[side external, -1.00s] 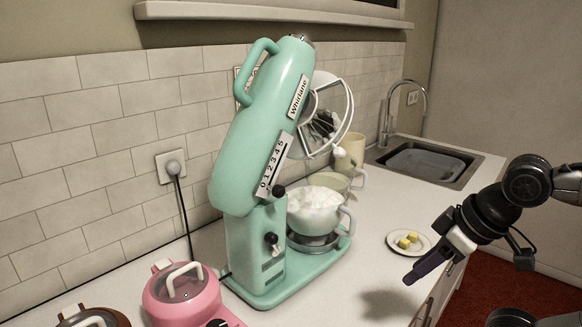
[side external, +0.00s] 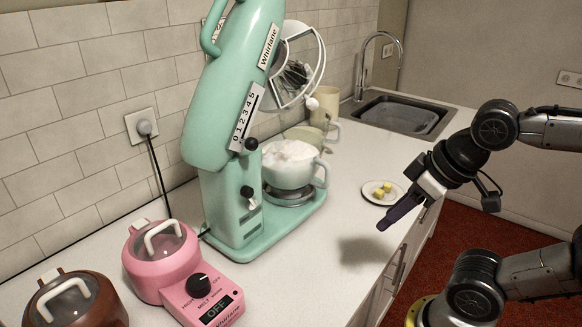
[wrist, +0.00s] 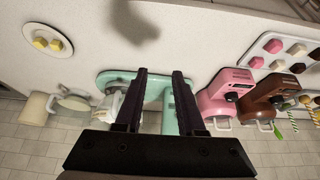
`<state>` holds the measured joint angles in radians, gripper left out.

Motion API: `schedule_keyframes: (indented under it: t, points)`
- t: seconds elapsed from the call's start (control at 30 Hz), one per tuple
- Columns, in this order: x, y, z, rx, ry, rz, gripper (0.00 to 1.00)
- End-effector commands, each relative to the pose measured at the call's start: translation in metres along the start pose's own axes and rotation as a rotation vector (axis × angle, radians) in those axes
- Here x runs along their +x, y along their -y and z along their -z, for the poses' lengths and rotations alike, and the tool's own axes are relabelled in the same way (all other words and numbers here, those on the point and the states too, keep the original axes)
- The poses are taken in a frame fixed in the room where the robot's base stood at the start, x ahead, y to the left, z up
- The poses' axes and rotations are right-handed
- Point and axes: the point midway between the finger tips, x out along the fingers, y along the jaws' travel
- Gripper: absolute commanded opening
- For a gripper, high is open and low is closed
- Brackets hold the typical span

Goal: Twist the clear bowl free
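The clear bowl (side external: 290,168) sits on the base of the mint-green stand mixer (side external: 215,210), filled with a white fluffy mass. Its handle points right, and it rests on a round metal seat (side external: 288,196). The mixer head is tilted up, with the whisk and its guard (side external: 297,70) above the bowl. My gripper (side external: 384,225) hangs over the counter to the right of the mixer, apart from the bowl. In the wrist view my gripper (wrist: 160,73) has its two fingers apart with nothing between them; the bowl is partly hidden behind a finger there.
A plate (side external: 367,197) with yellow cubes lies near my gripper. Another bowl (side external: 312,134) and a cream mug (side external: 325,100) stand behind the clear bowl. Pink (side external: 160,262) and brown (side external: 80,305) melting pots stand at left. The counter before the mixer is clear.

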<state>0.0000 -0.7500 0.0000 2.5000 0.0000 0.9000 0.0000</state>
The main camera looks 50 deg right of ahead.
Motion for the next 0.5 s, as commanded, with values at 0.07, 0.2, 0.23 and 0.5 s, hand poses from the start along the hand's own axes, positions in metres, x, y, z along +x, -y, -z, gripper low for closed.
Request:
schedule_keyframes:
  t: [0.07,0.2,0.23,0.5]
  points:
    - [0.0,0.0,0.0,0.0,0.0,0.0,0.38]
    - [0.0,0.0,0.0,0.0,0.0,0.0,0.38]
    - [0.0,0.0,0.0,0.0,0.0,0.0,0.38]
    - [-0.001,0.0,0.013,0.0,-0.059,0.0,0.52]
